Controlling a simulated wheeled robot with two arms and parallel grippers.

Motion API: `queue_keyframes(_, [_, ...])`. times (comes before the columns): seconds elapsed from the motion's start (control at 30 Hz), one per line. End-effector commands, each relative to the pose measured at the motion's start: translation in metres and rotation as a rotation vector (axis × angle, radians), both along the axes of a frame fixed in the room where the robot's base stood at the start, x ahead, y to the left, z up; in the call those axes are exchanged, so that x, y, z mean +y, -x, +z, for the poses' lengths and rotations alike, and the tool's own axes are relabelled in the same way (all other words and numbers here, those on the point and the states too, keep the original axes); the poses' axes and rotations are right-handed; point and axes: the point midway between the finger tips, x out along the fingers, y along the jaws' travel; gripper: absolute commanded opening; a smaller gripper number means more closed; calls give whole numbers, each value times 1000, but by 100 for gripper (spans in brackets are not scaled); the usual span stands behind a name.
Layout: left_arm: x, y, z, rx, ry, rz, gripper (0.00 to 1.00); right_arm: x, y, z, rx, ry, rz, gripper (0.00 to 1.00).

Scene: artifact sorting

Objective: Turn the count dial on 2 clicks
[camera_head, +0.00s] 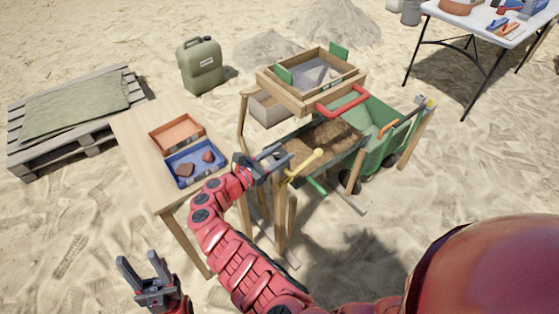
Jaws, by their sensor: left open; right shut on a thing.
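My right gripper (276,162) is at the near left corner of the wooden sieve stand (280,215). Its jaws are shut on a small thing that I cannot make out. A yellow handle-like piece (307,166) slants up to the right just beside the fingertips; I cannot tell if they touch it. I cannot clearly pick out the count dial or its setting; the gripper may hide it. My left gripper (142,281) is open and empty at the lower left, over sand and away from the stand.
A wooden table (140,130) holds an orange tray (176,121) and a blue tray (176,183) with brown pieces. A sieve box with a red handle (345,101) stands above a soil-filled tray (350,154). A green wheelbarrow (385,150) is behind. Open sand lies at lower left.

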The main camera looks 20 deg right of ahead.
Motion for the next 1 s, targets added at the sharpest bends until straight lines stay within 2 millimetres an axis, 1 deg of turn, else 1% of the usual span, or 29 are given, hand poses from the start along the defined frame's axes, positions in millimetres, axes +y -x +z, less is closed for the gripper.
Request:
queue_keyframes(0.03, [0,0,-14,0,0,0,50,1,0,-7,2,-4,-20,0])
queue_keyframes(0.17, [0,0,-33,0,0,0,50,0,0,-8,0,-5,-69,0])
queue_keyframes(0.37, [0,0,-66,0,0,0,50,0,-1,-9,1,-7,-144,0])
queue_keyframes(0.8, [0,0,-150,0,0,0,50,-3,-2,-9,-6,0,-296,0])
queue_keyframes(1.0, [0,0,-178,0,0,0,50,-3,-2,-7,-6,-1,-349,0])
